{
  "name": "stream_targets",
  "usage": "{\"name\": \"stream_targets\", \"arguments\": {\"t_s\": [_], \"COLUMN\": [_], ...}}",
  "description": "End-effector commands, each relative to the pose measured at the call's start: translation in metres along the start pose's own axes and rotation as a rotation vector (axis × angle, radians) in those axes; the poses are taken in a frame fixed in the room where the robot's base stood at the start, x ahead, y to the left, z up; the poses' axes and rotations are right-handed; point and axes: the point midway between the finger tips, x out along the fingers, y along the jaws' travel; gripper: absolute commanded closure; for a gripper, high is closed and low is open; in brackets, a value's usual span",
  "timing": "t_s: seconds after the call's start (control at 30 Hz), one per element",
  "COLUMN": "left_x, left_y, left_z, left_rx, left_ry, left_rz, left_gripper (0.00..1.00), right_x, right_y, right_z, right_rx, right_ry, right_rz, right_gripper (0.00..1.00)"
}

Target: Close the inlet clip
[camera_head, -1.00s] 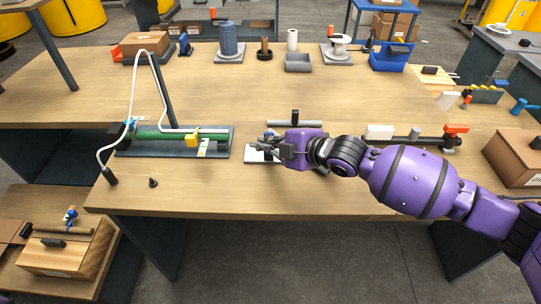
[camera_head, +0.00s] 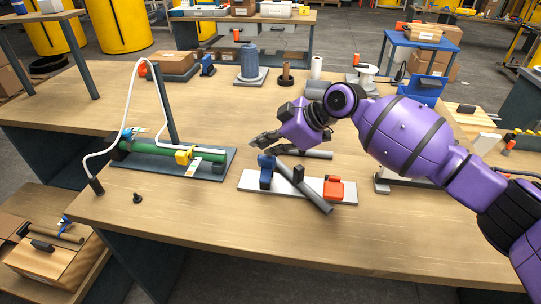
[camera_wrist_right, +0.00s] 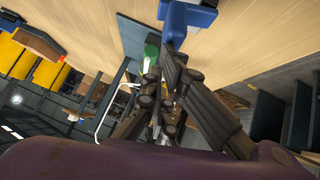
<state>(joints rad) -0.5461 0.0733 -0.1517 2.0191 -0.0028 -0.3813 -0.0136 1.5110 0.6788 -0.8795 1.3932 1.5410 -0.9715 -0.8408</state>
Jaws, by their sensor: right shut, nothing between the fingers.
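My right gripper (camera_head: 258,145) is shut and empty. In the head view it appears just above and behind the blue clip (camera_head: 266,171) on a white plate (camera_head: 250,186). The plate also carries a slanted grey tube (camera_head: 312,196), a black block and an orange clip (camera_head: 334,188). I cannot tell which clip is the inlet clip, or whether the gripper touches the blue one. In the right wrist view the dark fingers (camera_wrist_right: 168,75) are close together, with a blue part (camera_wrist_right: 186,22) beyond them. My left gripper is not in view.
A green cylinder (camera_head: 155,147) with a yellow clamp (camera_head: 184,156) and white hose (camera_head: 131,85) sits on a dark base to the left. A black peg (camera_head: 136,198) stands near the front. A grey rod (camera_head: 310,154) lies behind the plate.

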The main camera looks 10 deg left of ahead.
Motion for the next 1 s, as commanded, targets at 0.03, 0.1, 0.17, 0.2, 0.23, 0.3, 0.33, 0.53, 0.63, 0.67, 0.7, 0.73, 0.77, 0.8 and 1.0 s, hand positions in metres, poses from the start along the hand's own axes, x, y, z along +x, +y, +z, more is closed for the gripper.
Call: {"name": "stream_targets", "arguments": {"t_s": [0.03,0.1,0.17,0.2,0.23,0.3,0.33,0.53,0.63,0.67,0.7,0.73,0.77,0.8,1.0], "left_x": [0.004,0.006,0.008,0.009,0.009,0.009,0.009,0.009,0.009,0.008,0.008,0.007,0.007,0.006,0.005], "left_y": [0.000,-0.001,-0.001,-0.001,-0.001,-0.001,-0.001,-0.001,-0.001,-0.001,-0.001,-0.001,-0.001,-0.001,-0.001], "left_z": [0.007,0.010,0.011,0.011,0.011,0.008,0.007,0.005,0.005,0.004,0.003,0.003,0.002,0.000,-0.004], "left_rx": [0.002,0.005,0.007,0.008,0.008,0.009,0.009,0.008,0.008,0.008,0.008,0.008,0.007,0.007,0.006], "left_ry": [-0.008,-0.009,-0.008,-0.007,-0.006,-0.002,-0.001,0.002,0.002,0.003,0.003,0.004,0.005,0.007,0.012], "left_rz": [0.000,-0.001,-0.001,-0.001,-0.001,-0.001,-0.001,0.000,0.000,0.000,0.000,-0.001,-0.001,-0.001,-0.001], "left_gripper": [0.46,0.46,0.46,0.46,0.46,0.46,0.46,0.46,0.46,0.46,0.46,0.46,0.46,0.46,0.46], "right_x": [0.007,0.008,0.009,0.010,0.010,0.008,0.007,0.006,0.005,0.004,0.003,0.002,0.001,-0.001,-0.005], "right_y": [0.002,0.007,0.011,0.013,0.014,0.015,0.015,0.016,0.016,0.017,0.017,0.017,0.018,0.018,0.019], "right_z": [0.004,0.005,0.007,0.007,0.008,0.007,0.007,0.006,0.004,0.004,0.003,0.002,0.001,-0.001,-0.005], "right_rx": [0.031,0.063,0.089,0.105,0.107,0.100,0.099,0.098,0.098,0.098,0.098,0.098,0.098,0.098,0.098], "right_ry": [0.003,0.003,0.001,0.002,0.002,-0.001,-0.001,-0.001,-0.001,-0.001,-0.001,-0.001,-0.001,-0.001,-0.001], "right_rz": [-0.029,-0.063,-0.088,-0.104,-0.107,-0.103,-0.101,-0.099,-0.098,-0.098,-0.098,-0.098,-0.097,-0.097,-0.098], "right_gripper": [1.00,1.00,1.00,1.00,1.00,1.00,1.00,1.00,1.00,1.00,1.00,1.00,1.00,1.00,1.00]}}
